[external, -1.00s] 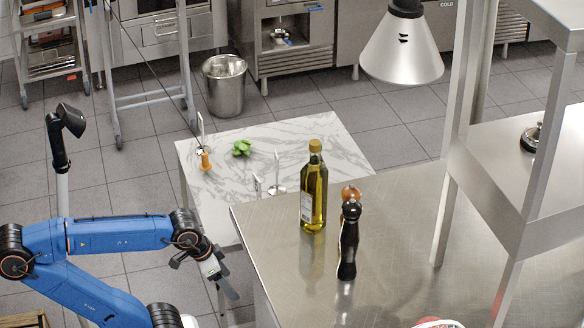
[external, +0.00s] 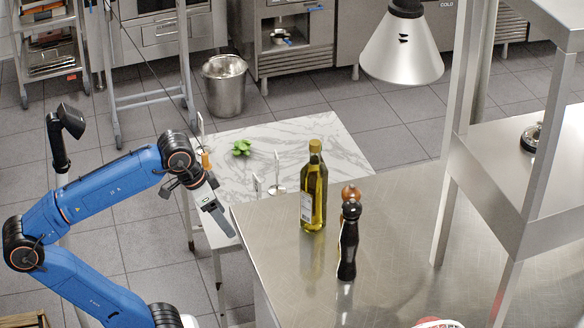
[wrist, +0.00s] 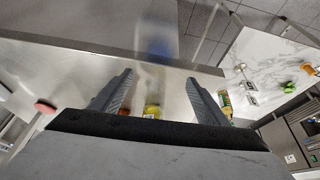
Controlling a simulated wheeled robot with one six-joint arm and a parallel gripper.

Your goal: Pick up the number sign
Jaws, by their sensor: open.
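Small white number signs stand on the marble table: one at the left (external: 200,126), one near the front edge (external: 256,186) and one just behind it (external: 277,172). Any figures on them are too small to read. In the wrist view two small white signs (wrist: 240,68) (wrist: 250,86) show on the marble at the right, outside the jaws. My gripper (external: 222,222) is open and points down, beside the near left corner of the steel counter. In the wrist view its two fingers (wrist: 160,76) stand apart, with no sign between them.
The marble table (external: 310,135) also bears a green herb (external: 241,147) and an orange item (external: 205,160). On the steel counter (external: 400,220) stand an oil bottle (external: 314,190) and a black pepper mill (external: 348,242). A lamp (external: 402,48) hangs above.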

